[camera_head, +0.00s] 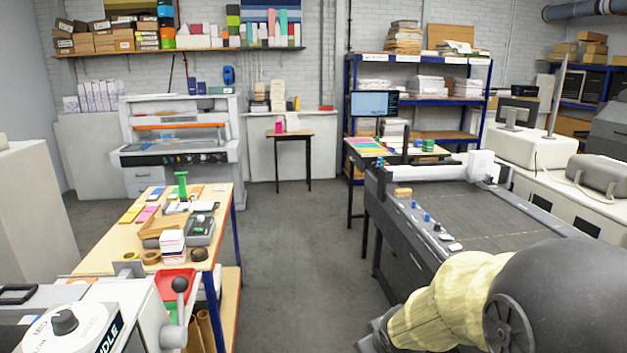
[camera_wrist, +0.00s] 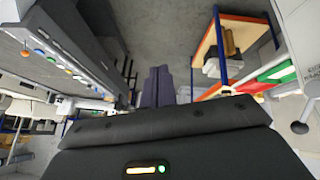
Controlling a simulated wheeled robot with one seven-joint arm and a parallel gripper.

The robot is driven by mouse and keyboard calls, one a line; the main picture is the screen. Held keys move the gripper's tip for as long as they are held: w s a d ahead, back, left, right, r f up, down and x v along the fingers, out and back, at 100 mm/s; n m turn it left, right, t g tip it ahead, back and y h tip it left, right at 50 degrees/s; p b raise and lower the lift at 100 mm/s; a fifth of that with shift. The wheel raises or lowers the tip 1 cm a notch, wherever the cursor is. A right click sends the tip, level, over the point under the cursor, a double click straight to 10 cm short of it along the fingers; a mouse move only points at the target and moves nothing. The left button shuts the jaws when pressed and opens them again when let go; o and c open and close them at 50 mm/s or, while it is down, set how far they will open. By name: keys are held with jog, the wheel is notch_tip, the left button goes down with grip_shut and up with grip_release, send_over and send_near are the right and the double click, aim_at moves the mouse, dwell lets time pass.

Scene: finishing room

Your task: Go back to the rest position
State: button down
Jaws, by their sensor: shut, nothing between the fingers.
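My gripper (camera_wrist: 158,86) shows in the wrist view as two dark fingers side by side, shut with nothing between them. It points out over the bare grey floor, between a machine's dark side on the left and a wooden bench on the right. In the head view my arm, dark with a cream cover, fills the lower right corner. The gripper's fingers cannot be made out there.
A flatbed machine (camera_head: 485,217) stands at the right, close to my arm. A wooden workbench (camera_head: 222,207) with colored pads stands at the left. A grey floor aisle (camera_head: 300,260) between them is clear. A small table (camera_head: 291,134) stands at the back.

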jog(key=s+d+f+m+g, duration=0.2)
jog(key=s+f+m+g, duration=0.1)
jog(key=s, duration=1)
jog(key=shift+m+g, duration=0.6)
jog(key=shift+m, duration=0.2)
jog(key=shift+s, duration=0.15)
